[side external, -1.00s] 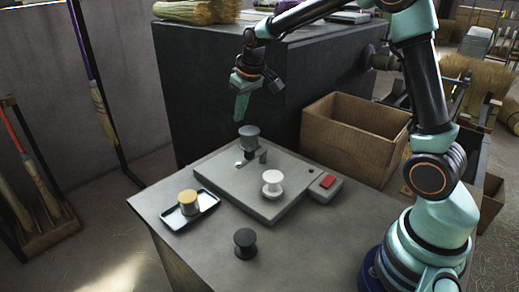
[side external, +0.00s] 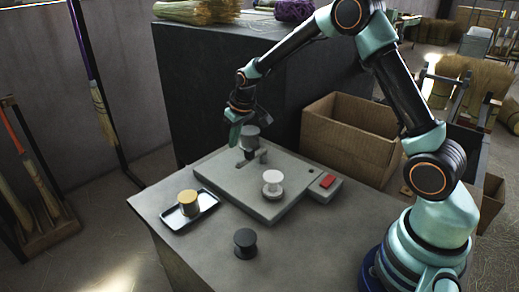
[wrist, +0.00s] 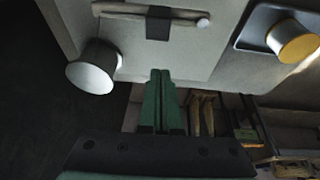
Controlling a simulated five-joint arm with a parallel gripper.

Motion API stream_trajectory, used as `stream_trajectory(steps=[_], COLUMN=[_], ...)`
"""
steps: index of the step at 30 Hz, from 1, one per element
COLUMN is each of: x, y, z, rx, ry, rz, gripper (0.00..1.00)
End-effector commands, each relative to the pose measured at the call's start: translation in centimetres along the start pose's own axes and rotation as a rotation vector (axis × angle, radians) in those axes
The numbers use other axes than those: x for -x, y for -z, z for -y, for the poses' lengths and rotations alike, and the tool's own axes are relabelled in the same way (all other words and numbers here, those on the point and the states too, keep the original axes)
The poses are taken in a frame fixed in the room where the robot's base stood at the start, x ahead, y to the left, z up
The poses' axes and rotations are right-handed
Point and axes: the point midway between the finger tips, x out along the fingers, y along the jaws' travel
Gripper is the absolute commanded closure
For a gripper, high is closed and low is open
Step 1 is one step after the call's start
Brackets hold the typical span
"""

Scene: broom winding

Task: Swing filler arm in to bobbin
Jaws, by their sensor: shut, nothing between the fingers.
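The white bobbin (side external: 272,184) stands upright on the grey winder plate (side external: 238,187) in the side view. The filler arm seems to be the thin bar with a dark block (wrist: 158,22) and a pale round tip (wrist: 203,21) in the wrist view; in the side view it is small and partly hidden near the back of the plate. A grey spool (side external: 250,134) stands by the plate's back corner, and it also shows in the wrist view (wrist: 93,70). My gripper (side external: 233,143) is shut and empty, just left of the grey spool; its green fingertips (wrist: 160,73) point toward the plate edge, apart from the bar.
A tray (side external: 207,205) with a yellow-topped spool (side external: 188,202) lies left of the plate. A black spool (side external: 245,242) stands in front. A red button (side external: 328,181) is at the plate's right. A cardboard box (side external: 350,135) and a dark cabinet (side external: 215,85) stand behind.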

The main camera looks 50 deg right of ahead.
Motion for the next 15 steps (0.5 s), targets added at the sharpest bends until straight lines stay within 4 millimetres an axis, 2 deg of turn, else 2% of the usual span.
stream_trajectory(steps=[9,15], x=[1.2,1.4], y=[-2.6,-3.3], z=[-0.1,-0.1], rx=[0.000,0.000], ry=[-0.002,-0.003], rz=[-0.002,-0.001], gripper=[1.00,1.00])
